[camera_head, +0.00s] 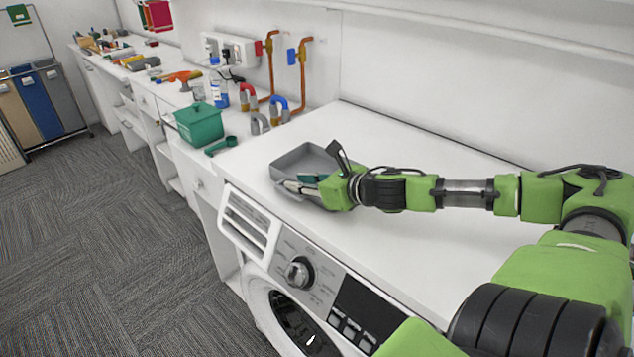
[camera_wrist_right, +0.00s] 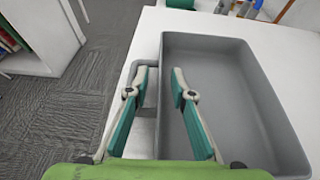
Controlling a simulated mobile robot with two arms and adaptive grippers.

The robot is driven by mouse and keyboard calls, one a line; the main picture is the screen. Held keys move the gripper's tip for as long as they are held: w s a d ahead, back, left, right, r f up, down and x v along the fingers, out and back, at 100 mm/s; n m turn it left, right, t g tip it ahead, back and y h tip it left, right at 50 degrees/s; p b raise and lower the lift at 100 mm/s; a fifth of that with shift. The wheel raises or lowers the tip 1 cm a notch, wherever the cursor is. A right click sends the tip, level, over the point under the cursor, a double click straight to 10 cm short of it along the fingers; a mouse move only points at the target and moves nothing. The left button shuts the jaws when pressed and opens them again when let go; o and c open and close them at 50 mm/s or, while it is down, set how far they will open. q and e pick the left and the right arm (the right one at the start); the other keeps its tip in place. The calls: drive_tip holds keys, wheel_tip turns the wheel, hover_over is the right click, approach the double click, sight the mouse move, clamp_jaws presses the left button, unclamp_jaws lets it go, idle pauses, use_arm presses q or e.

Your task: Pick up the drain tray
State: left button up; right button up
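The drain tray (camera_head: 300,158) is a grey, shallow, rectangular open tray lying flat on the white counter top above the washing machine. In the right wrist view the tray (camera_wrist_right: 215,75) looks empty, with a loop-like handle (camera_wrist_right: 151,92) on its left side. My right gripper (camera_head: 303,181) is at the tray's near left side. In the wrist view its two teal-padded fingers (camera_wrist_right: 160,82) are spread, one on each side of the tray's left wall. Whether either finger touches the wall is unclear. My left gripper is not in view.
A washing machine (camera_head: 300,272) stands under the counter (camera_head: 400,150). A green box (camera_head: 199,124), green scoop (camera_head: 222,146), bottles and copper pipes (camera_head: 302,75) are further left and back. The counter right of the tray behind my arm is clear.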

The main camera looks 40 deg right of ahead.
clamp_jaws()
drive_tip(key=shift+r, duration=0.1)
